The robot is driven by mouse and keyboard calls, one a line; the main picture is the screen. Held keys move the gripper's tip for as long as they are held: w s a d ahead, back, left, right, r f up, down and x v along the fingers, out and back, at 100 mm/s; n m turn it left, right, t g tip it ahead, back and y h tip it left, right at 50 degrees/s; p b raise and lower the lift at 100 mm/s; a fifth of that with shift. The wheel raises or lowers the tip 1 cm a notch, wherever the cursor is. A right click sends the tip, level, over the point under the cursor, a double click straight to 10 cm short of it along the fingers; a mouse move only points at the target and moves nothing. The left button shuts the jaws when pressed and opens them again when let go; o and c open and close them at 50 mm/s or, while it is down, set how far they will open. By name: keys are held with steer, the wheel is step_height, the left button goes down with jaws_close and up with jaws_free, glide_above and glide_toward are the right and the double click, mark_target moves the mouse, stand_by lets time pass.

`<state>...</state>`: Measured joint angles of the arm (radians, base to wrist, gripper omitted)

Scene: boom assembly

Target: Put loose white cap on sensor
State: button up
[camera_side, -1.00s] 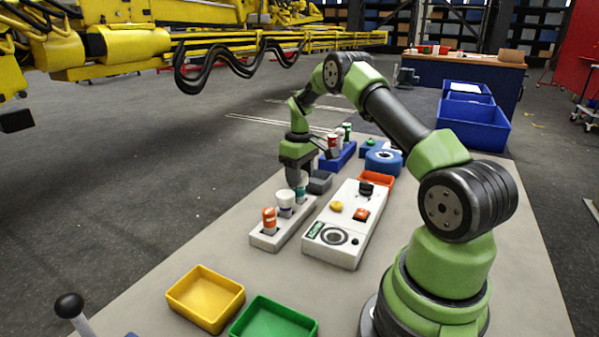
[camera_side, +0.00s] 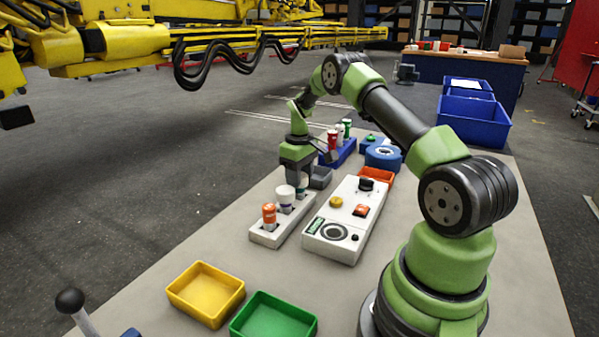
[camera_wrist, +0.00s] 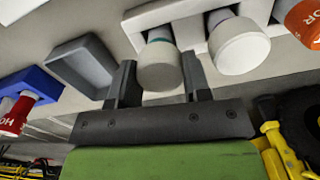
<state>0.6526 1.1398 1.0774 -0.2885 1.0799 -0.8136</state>
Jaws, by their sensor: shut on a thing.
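My gripper (camera_side: 300,172) is over the far end of a white rack (camera_side: 262,237), and its jaws are shut on a white cap (camera_wrist: 158,72). In the wrist view the two dark fingers of my gripper (camera_wrist: 158,78) stand either side of this cap. The cap is at the top end of a sensor with a teal band (camera_wrist: 161,36), in line with it. I cannot tell whether it is fully seated. Beside it in the rack stands a second sensor with a white cap (camera_side: 285,193), then an orange sensor (camera_side: 269,214).
A white control panel (camera_side: 325,240) with buttons lies right of the rack. Yellow (camera_side: 205,294) and green (camera_side: 273,318) trays are in front.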

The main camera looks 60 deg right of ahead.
steer(key=shift+f, duration=0.25)
steer(key=o, duration=1)
steer(key=shift+r, duration=0.1)
steer(key=shift+r, duration=3.45)
steer(key=shift+r, duration=0.1)
